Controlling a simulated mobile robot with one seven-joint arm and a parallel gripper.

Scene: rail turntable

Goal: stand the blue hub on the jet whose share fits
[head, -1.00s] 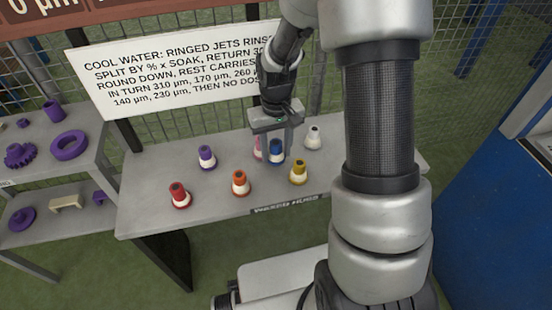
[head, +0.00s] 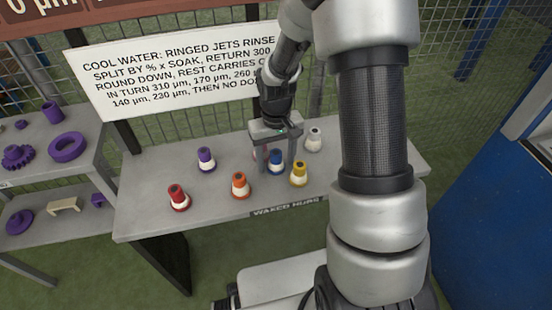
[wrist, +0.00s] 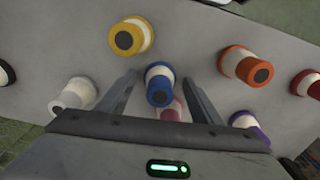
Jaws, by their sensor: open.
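The blue hub (head: 276,162), with a white band, stands upright on the grey table among other hubs. My gripper (head: 275,164) is open just above and around it. In the wrist view the blue hub (wrist: 160,86) lies between the two open fingers (wrist: 158,88), with a gap on each side. The pink hub (wrist: 172,110) is partly hidden behind the blue one and the gripper. No jet is in clear view.
Other hubs stand close by: yellow (head: 299,173), orange (head: 240,185), red (head: 178,197), purple (head: 206,159) and white (head: 313,139). A sign (head: 165,65) stands behind the table. A shelf with purple parts (head: 68,147) is at left. A blue cabinet (head: 490,200) is at right.

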